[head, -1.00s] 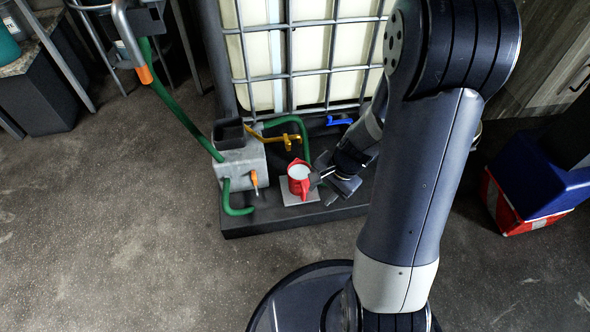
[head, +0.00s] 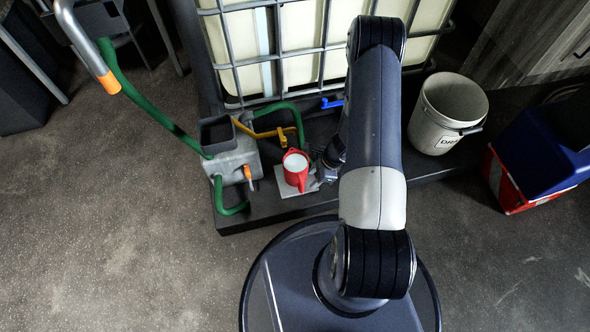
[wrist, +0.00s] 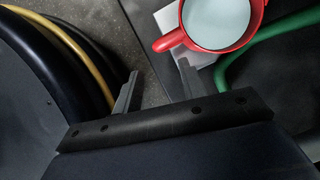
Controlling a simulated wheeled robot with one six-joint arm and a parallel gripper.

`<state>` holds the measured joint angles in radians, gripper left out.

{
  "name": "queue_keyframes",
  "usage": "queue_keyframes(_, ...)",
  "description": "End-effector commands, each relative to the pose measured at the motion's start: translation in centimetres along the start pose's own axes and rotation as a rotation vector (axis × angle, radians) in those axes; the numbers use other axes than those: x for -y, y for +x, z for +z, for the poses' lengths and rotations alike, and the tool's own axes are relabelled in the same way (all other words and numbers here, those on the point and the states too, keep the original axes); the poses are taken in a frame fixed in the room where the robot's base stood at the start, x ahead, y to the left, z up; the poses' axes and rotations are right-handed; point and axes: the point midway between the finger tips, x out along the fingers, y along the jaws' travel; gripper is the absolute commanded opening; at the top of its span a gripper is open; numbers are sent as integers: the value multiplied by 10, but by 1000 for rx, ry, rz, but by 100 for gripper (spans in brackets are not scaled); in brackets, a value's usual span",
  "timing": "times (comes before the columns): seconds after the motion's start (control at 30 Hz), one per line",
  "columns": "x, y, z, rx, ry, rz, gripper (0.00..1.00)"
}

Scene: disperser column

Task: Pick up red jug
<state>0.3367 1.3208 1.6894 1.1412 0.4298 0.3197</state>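The red jug (head: 291,178) stands upright on a pale square plate (head: 283,189) on the dark platform, with whitish contents or interior visible from above. In the wrist view the jug (wrist: 249,35) is at the top right, with its handle (wrist: 168,41) pointing left toward the fingers. My gripper (wrist: 158,68) is open and empty, its two fingers apart. The handle lies just beyond the fingertips, nearer the right finger; I see no contact. In the head view my gripper (head: 322,174) is close to the jug's right side, partly hidden by my arm.
A grey pump box (head: 235,160) with a green hose (head: 150,118) stands left of the jug. A yellow handle (head: 265,132) is behind it, before a caged white tank (head: 295,50). A white bucket (head: 440,112) stands right. Floor at left is clear.

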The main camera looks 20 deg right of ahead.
Motion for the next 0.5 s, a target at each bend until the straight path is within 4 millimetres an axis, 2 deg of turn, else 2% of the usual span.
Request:
queue_keyframes(0.03, -1, 13, -1, 0, -2, 3, 40)
queue_keyframes(0.1, -1, 24, -1, 1, -2, 2, 40)
queue_keyframes(0.37, -1, 45, 0, 0, -4, 2, 40)
queue_keyframes(0.5, -1, 67, -1, 0, -5, 3, 40)
